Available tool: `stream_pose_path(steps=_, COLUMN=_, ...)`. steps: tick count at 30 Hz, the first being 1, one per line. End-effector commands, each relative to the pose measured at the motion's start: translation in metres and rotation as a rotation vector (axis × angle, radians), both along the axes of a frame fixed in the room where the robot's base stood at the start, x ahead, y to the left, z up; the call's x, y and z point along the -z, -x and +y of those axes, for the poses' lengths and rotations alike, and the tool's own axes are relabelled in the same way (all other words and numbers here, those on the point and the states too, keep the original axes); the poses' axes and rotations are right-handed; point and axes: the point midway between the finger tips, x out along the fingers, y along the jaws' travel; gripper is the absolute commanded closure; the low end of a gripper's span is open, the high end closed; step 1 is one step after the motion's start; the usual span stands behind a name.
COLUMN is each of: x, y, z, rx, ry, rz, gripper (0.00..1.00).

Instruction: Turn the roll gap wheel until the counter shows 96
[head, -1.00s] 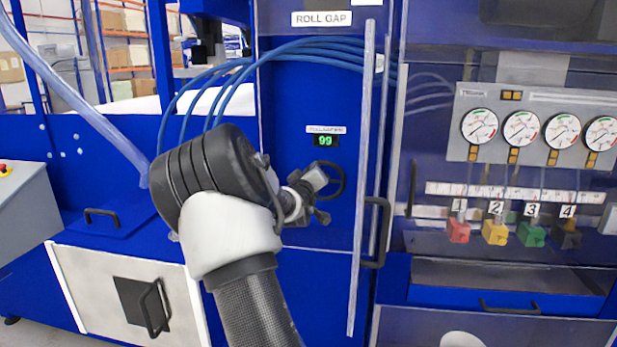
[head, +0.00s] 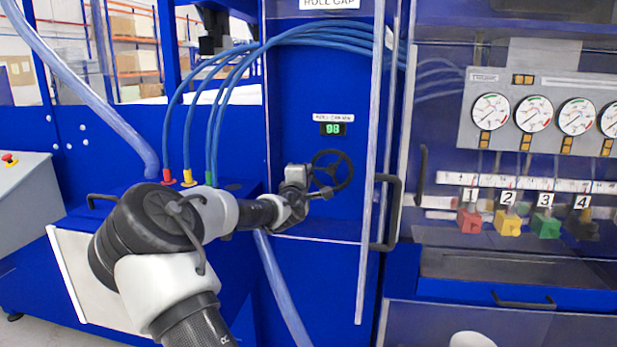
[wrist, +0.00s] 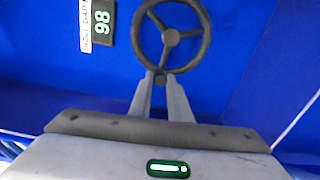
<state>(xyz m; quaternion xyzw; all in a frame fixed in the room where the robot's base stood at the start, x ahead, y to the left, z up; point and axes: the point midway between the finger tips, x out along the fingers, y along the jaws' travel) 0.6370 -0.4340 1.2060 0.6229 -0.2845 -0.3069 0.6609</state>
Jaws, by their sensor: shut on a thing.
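The roll gap wheel (head: 331,170) is a dark spoked handwheel on the blue panel. It also shows in the wrist view (wrist: 173,38). The counter (head: 333,129) above it shows green digits reading 98; the same counter stands at the upper left of the wrist view (wrist: 103,25). My gripper (head: 322,193) is at the lower left of the wheel in the head view. In the wrist view its two fingers (wrist: 160,82) close on a small part at the wheel's rim, probably its handle, which they partly hide.
A clear door edge with a black handle (head: 386,212) stands just right of the wheel. Blue hoses (head: 215,95) arch at the left. Gauges (head: 534,114) and numbered coloured blocks (head: 508,222) are farther right.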

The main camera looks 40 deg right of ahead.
Motion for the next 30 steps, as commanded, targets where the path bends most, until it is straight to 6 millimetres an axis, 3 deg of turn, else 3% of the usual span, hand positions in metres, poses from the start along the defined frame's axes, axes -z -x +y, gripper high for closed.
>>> stream_pose_path(steps=1, x=0.009, y=-0.001, z=0.001, rx=-0.001, ry=0.032, rz=0.037, gripper=1.00)
stream_pose_path(steps=15, x=0.037, y=0.003, z=-0.002, rx=0.000, ry=0.322, rz=0.378, gripper=1.00)
stream_pose_path(steps=30, x=0.055, y=0.015, z=-0.013, rx=0.002, ry=0.582, rz=0.685, gripper=1.00)
